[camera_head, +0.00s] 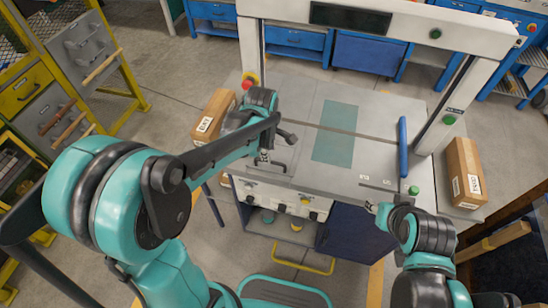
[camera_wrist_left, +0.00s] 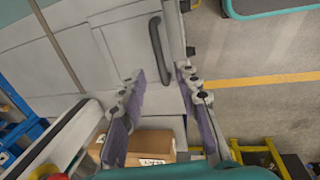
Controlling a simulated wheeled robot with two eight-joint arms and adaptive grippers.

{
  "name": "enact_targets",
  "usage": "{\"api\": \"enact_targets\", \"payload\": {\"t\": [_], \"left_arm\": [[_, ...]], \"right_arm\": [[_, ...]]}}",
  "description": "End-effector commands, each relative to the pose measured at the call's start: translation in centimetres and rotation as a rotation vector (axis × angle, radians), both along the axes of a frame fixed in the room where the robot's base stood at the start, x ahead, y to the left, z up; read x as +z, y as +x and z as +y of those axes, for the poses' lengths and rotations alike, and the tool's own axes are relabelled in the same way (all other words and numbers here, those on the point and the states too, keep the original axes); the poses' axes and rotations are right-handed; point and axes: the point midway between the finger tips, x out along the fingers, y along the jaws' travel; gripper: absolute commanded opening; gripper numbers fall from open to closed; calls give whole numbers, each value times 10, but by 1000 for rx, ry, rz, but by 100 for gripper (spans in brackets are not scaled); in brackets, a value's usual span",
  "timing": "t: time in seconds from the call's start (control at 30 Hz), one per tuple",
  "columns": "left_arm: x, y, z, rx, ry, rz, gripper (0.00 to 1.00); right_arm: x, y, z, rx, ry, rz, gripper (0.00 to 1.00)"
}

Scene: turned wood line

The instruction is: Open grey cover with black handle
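The grey cover (camera_wrist_left: 132,42) is a pale panel that looks closed, with a curved black handle (camera_wrist_left: 158,38) on it in the left wrist view. My left gripper (camera_wrist_left: 166,82) has its two fingers spread apart, with nothing between them. The handle lies beyond the fingertips, roughly in line with the gap. In the head view my left gripper (camera_head: 266,157) is above the left part of the grey worktop (camera_head: 310,180), and the arm hides much of the cover there. My right gripper (camera_head: 372,207) is at the worktop's front right corner, small and partly hidden by its arm.
Cardboard boxes stand at the left (camera_head: 208,122) and right (camera_head: 464,170). A red-and-yellow button (camera_head: 249,81) is near the left post.

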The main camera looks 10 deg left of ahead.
Motion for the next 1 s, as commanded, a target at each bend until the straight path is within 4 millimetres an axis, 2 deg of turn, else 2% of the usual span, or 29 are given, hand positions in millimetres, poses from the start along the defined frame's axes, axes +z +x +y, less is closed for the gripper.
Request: {"api": "enact_targets", "payload": {"t": [0.1,0.3,0.47,0.7,0.73,0.83,0.87,1.0], "left_arm": [[-25,4,0,-1,0,-1,32],[-52,10,0,-2,0,-2,32],[-61,11,0,-3,0,-2,32],[-61,11,0,-3,0,-2,32],[-61,11,0,-3,0,-2,30],[-61,11,0,-3,0,-2,3],[-61,11,0,-3,0,-2,0],[-61,11,0,-3,0,-2,0]], "right_arm": [[-13,0,0,0,0,0,40],[-24,0,0,0,0,0,40],[-26,0,0,0,0,0,40],[-26,0,0,0,0,0,40],[-26,0,0,0,0,0,40],[-26,0,0,0,0,0,40],[-26,0,0,0,0,0,40],[-26,0,0,0,0,0,40]]}}
